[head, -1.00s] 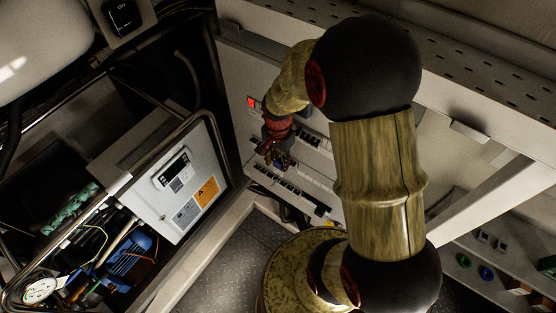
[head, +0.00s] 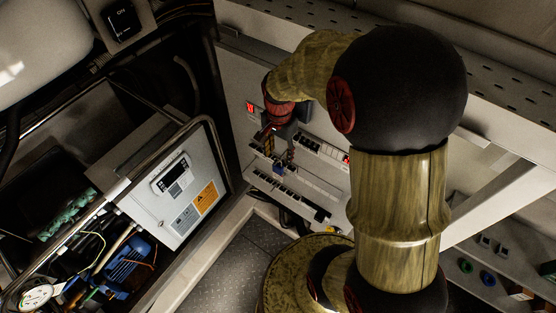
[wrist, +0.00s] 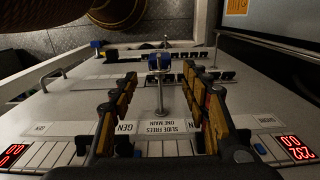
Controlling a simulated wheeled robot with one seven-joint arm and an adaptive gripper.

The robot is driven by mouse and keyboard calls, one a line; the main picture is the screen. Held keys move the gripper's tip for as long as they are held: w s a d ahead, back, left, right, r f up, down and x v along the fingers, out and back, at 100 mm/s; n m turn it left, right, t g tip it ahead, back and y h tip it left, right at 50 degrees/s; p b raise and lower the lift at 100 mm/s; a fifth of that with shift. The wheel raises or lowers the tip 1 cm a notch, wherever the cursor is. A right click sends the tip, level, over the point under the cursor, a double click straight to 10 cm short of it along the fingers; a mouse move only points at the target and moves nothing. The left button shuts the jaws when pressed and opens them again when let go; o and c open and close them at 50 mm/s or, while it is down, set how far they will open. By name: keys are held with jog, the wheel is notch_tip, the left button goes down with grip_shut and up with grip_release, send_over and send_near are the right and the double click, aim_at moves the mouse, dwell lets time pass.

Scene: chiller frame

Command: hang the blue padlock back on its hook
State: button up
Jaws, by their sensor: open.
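The blue padlock (wrist: 158,62) is small in the wrist view, ahead of my fingertips and roughly centred between them. It shows as a blue spot in the head view (head: 278,169), just below the fingers. My gripper (wrist: 160,76) is open, with one finger on each side of the line to the padlock; I see no contact. In the head view my gripper (head: 279,155) is at the switch panel. A thin metal post (wrist: 160,98) stands between the fingers, nearer than the padlock. I cannot tell whether the padlock's shackle is on a hook.
The pale panel (wrist: 60,105) carries rows of black switches, labels and red displays (wrist: 297,147). Another blue piece (wrist: 97,45) sits at its left. A metal handle (wrist: 55,78) sticks out at the left. A grey control box (head: 180,185) stands left of the arm in the head view.

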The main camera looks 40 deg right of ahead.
jog(key=shift+r, duration=0.5)
jog(key=s+a+r+n+t, duration=0.3)
jog(key=s+a+r+n, duration=0.35)
jog(key=r, duration=0.35)
jog(key=s+a+r+n+t, duration=0.3)
jog(key=s+a+r+n, duration=0.3)
jog(key=r+n, duration=0.3)
notch_tip(320, 180, down, 17)
jog(key=m+b, duration=0.1)
jog(key=b, duration=1.7)
jog(key=shift+w+r, duration=0.2)
jog(key=shift+o, duration=0.6)
jog(key=shift+f+m+b, duration=0.25)
jog(key=shift+b, duration=0.05)
jog(key=shift+o, duration=0.3)
jog(key=shift+r, duration=0.15)
jog(key=shift+w, duration=0.1)
